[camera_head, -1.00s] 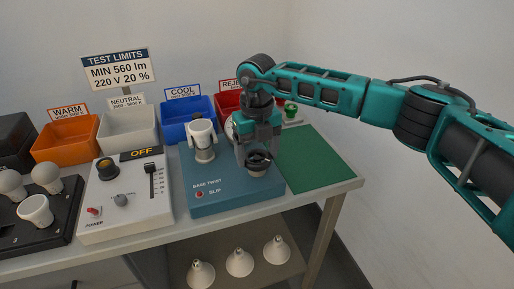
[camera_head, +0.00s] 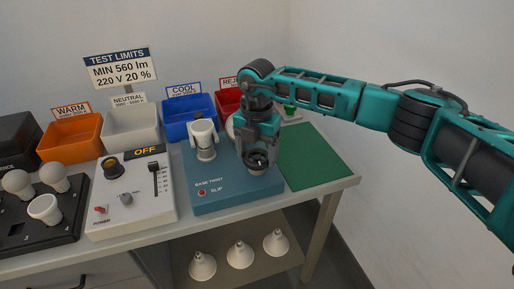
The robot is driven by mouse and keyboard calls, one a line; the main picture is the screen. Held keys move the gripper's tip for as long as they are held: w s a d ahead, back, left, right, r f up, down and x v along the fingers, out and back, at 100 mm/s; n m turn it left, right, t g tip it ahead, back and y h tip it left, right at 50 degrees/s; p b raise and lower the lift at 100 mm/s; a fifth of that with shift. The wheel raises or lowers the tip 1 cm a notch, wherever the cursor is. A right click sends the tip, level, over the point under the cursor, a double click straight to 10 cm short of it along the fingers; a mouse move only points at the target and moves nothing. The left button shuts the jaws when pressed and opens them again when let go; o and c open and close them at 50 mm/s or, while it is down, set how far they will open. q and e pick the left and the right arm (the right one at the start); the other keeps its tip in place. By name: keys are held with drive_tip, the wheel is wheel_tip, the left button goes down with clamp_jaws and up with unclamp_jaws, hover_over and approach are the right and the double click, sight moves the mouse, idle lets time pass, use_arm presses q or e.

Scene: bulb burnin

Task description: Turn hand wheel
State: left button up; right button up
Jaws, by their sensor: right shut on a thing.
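The hand wheel (camera_head: 258,158) is a small dark ring on a pale base at the right of the blue-teal "BASE TWIST" box (camera_head: 238,193). My right gripper (camera_head: 257,154) points down from above and is shut on the hand wheel, hiding much of its far side. A white upright cup-shaped holder (camera_head: 203,139) stands on the same box, left of the wheel. My left gripper is out of view.
A white control panel (camera_head: 130,212) showing "OFF" stands left of the box. A dark tray (camera_head: 35,231) with several bulbs is further left. A bare green mat (camera_head: 312,158) lies right. Orange (camera_head: 70,140), white, blue (camera_head: 188,118) and red bins line the back.

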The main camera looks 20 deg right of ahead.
sight(257, 156)
drive_tip(key=shift+m, duration=0.5)
drive_tip(key=o, duration=1)
drive_tip(key=shift+o, duration=0.2)
wheel_tip(257, 156, up, 13)
